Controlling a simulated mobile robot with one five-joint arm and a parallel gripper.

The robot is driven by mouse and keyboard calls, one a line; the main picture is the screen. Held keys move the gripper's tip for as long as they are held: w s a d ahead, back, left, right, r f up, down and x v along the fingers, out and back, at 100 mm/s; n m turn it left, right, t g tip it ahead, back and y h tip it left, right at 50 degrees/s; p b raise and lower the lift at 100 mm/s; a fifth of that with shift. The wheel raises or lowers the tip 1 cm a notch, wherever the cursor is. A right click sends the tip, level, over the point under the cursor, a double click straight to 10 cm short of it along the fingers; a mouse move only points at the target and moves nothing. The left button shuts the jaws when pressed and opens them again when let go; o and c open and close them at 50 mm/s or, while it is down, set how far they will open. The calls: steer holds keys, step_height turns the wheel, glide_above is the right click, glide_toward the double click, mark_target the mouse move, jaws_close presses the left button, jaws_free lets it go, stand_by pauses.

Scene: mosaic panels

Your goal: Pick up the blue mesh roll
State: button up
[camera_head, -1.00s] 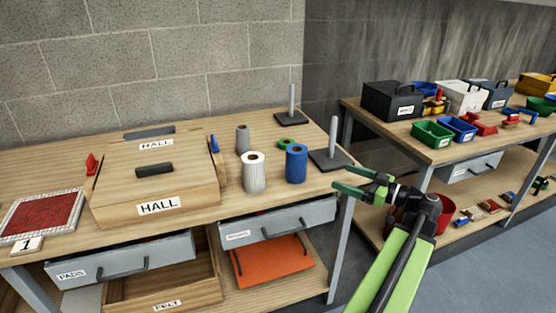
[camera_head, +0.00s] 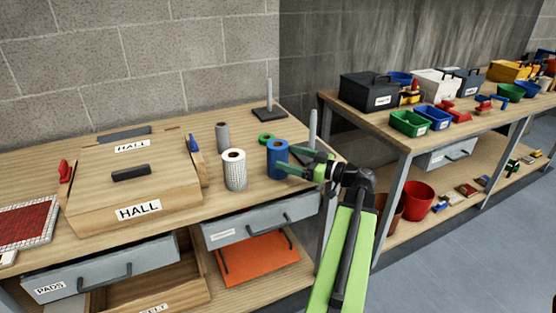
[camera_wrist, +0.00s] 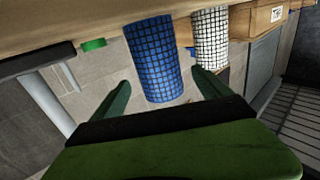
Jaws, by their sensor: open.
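The blue mesh roll (camera_head: 277,160) stands upright on the wooden table, near its right front part. It also shows in the wrist view (camera_wrist: 154,62), upside down in that picture, ahead of and between my two fingers. My gripper (camera_head: 296,162) is open and empty, with its green fingertips just to the right of the roll in the head view. In the wrist view my gripper (camera_wrist: 158,92) has its fingers spread on either side, and they look apart from the roll. The far side of the roll is hidden.
A white mesh roll (camera_head: 234,170) stands close left of the blue one. A grey roll (camera_head: 222,137) and a green ring (camera_head: 266,139) are behind. A post on a dark base (camera_head: 312,132) stands behind my gripper. A wooden HALL box (camera_head: 138,190) fills the table's left.

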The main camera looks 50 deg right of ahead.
mark_target(278, 142)
steer(key=x, duration=0.5)
steer(key=shift+w+f, duration=0.1)
steer(key=shift+f, duration=0.05)
steer(key=c, duration=1.8)
steer(key=shift+r+p, duration=0.35)
steer(key=shift+r, duration=0.15)
step_height(278, 142, up, 4)
steer(key=p, duration=0.4)
steer(key=s+d+r+p, duration=0.6)
steer(key=s+d, duration=0.1)
steer(key=d, duration=0.2)
steer(key=shift+d, duration=0.2)
